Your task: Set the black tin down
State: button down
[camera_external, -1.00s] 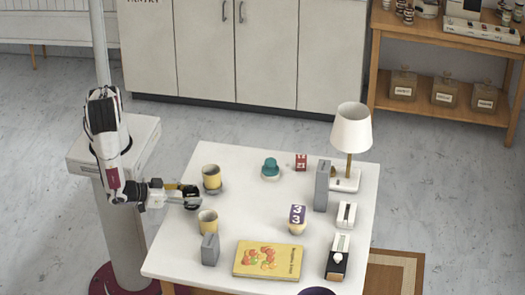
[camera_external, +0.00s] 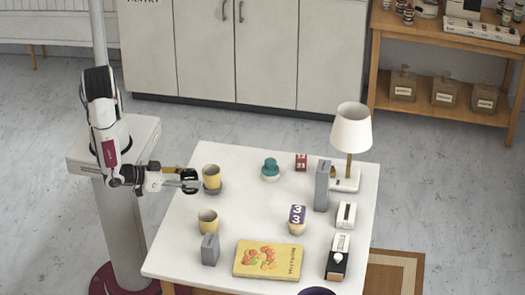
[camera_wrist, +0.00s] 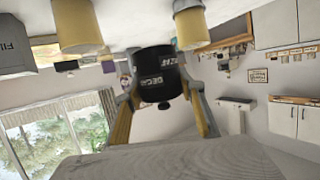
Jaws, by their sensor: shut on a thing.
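The black tin (camera_wrist: 158,75) has white lettering that reads partly as DECAF. It fills the middle of the wrist view, between the two fingers of my gripper (camera_wrist: 163,112). My gripper is shut on it. In the external view my gripper (camera_external: 189,181) is at the left edge of the white table (camera_external: 165,250), just left of a yellow cup (camera_external: 211,175). The tin is small and dark there, hard to separate from the fingers. It appears held above the table top.
A second yellow cup (camera_external: 208,223) and a grey box (camera_external: 210,250) stand nearer the front. A yellow book (camera_external: 268,260), a teal-topped item (camera_external: 270,168), a tall grey box (camera_external: 322,186) and a lamp (camera_external: 351,130) are further right. The table's middle has bare room.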

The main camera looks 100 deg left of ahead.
jog(key=shift+w, duration=0.15)
dwell(0.5)
jog(key=shift+w+d+r+m+h, duration=1.05)
jog(key=shift+w+d+m+h, duration=2.6)
jog(key=shift+w, duration=3.1)
jog(key=shift+w+d+r+m+h, duration=1)
jog(key=shift+w+d+m+h, duration=2.65)
jog(key=shift+w, duration=3.1)
jog(key=s+a+f+m+g+h, duration=0.2)
jog(key=a+m+g+h, duration=0.1)
jog(key=a, duration=0.3)
jog(key=s+a+f+m+g+h, duration=0.1)
jog(key=s+a+m+g+h, duration=0.2)
jog(key=a+m+g, duration=0.1)
jog(key=a+g, duration=0.1)
jog(key=a, duration=0.1)
jog(key=shift+s+a+f+h, duration=0.15)
jog(key=shift+a+f+h, duration=0.2)
jog(key=shift+f+h, duration=0.05)
jog(key=shift+f, duration=3.1)
